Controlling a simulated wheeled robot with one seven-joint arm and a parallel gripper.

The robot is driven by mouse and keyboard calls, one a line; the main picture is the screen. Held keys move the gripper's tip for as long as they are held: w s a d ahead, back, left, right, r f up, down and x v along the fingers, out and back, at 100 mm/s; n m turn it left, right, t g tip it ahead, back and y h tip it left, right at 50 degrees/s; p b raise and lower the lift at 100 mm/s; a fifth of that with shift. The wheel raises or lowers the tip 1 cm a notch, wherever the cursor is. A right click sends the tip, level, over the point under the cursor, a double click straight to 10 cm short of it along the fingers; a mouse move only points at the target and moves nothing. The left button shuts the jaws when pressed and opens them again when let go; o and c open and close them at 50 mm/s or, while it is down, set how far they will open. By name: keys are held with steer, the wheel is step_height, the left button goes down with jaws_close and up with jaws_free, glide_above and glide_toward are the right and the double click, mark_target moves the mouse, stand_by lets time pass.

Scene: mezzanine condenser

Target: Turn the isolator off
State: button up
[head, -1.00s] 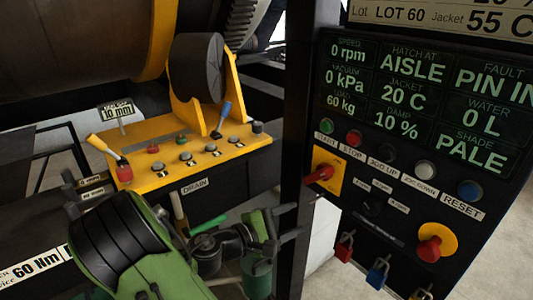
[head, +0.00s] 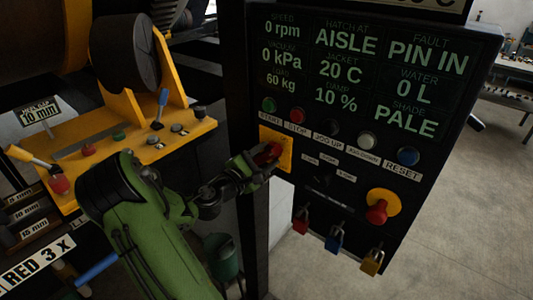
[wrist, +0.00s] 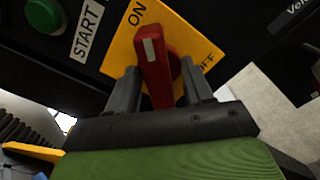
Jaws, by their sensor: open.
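The isolator is a red rotary handle (wrist: 154,66) on a yellow plate (wrist: 122,48) marked ON and OFF. In the wrist view the handle's white mark points up, nearer the ON label than the OFF label at right. My gripper (wrist: 162,84) is open, with one dark finger on each side of the handle; I cannot tell whether either touches it. In the head view the isolator's yellow plate (head: 286,157) is at the left side of the black panel, and my gripper (head: 262,160) is at it, partly covering the red handle.
A green START button (wrist: 46,14) sits left of the isolator. Beside it in the head view are a row of buttons, a red emergency knob (head: 377,211) on yellow, and hanging padlocks (head: 336,237). A yellow lever console (head: 110,150) stands at left. Floor at right is clear.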

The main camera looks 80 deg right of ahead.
steer(key=shift+s+d, duration=0.1)
steer(key=shift+d, duration=0.35)
steer(key=shift+a, duration=0.1)
jaws_close()
